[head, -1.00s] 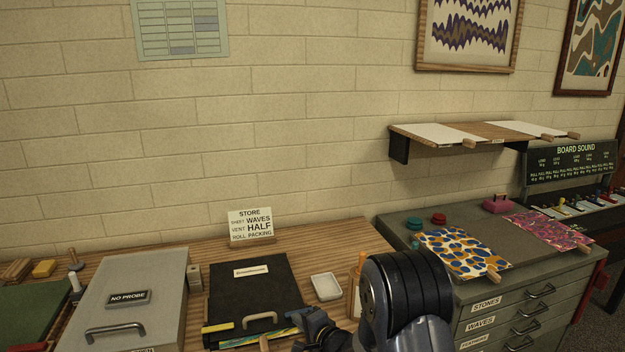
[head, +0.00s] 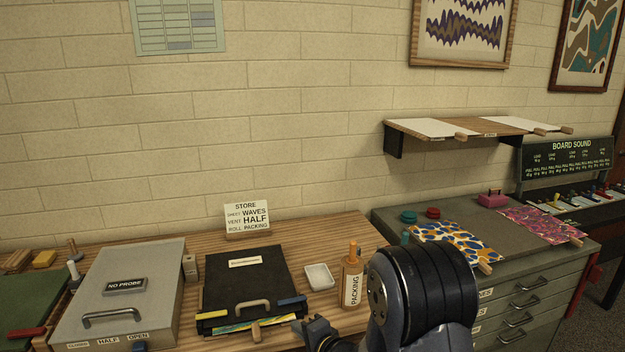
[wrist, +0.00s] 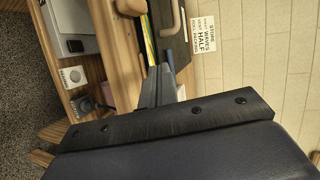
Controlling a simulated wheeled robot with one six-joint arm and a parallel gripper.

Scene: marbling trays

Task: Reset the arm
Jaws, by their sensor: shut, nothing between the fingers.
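My gripper (wrist: 157,86) shows in the wrist view with its two dark grey fingers together and nothing between them. In the head view my arm reaches in at the bottom, right of centre, and its wrist end is near the front right corner of the black press (head: 245,276). The fingertips are not clear there. The black press is closed on a patterned sheet whose edge shows at its front. In the wrist view the fingers point toward the bench front and the sheet's edge (wrist: 149,40).
A grey box (head: 122,285) marked NO PROBE stands left of the press. A PACKING bottle (head: 352,283) and white dish (head: 319,277) stand right of it. A STORE sign (head: 247,218) stands behind. A drawer cabinet (head: 530,295) with patterned sheets is at right.

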